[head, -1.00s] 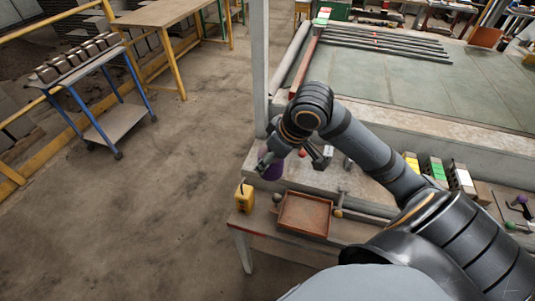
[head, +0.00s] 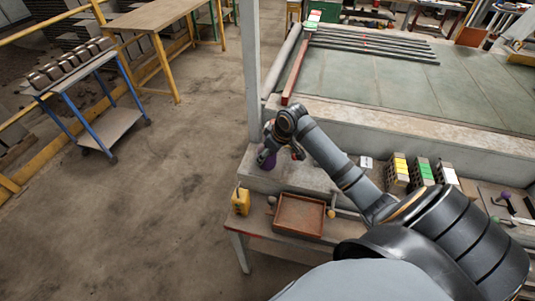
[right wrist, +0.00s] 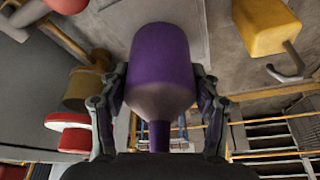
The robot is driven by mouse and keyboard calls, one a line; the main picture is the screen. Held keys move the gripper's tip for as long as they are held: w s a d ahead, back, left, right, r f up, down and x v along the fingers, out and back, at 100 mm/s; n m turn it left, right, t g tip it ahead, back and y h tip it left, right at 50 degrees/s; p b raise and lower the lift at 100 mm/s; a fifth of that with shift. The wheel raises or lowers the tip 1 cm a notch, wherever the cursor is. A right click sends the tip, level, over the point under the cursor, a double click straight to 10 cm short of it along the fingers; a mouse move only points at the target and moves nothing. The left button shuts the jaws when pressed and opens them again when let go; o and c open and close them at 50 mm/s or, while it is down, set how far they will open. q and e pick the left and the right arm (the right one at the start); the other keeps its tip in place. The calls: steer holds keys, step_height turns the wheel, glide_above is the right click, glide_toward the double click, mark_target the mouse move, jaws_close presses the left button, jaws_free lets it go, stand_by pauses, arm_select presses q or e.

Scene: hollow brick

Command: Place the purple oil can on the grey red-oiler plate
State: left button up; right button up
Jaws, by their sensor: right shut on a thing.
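The purple oil can (right wrist: 160,75) fills the middle of the right wrist view, between the two fingers of my right gripper (right wrist: 158,105), which is shut on it. In the head view the can (head: 266,160) shows as a small purple patch beside my right gripper (head: 272,150), over the left end of the raised concrete ledge. Whether it touches the ledge I cannot tell. I cannot clearly make out the grey red-oiler plate; the arm covers part of the ledge. My left gripper is not in view.
A yellow oil can (head: 240,201) stands at the bench's left corner, beside a rusty tray (head: 299,214). A white card (head: 366,163) and bricks marked yellow (head: 400,166), green (head: 425,171) and white (head: 449,176) are on the right. A grey post (head: 254,75) rises behind the gripper.

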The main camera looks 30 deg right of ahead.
steer(key=shift+f, duration=0.5)
steer(key=shift+f, duration=0.1)
steer(key=o, duration=1.4)
steer(key=shift+c, duration=0.2)
steer(key=b+v, duration=0.1)
steer(key=v, duration=1.1)
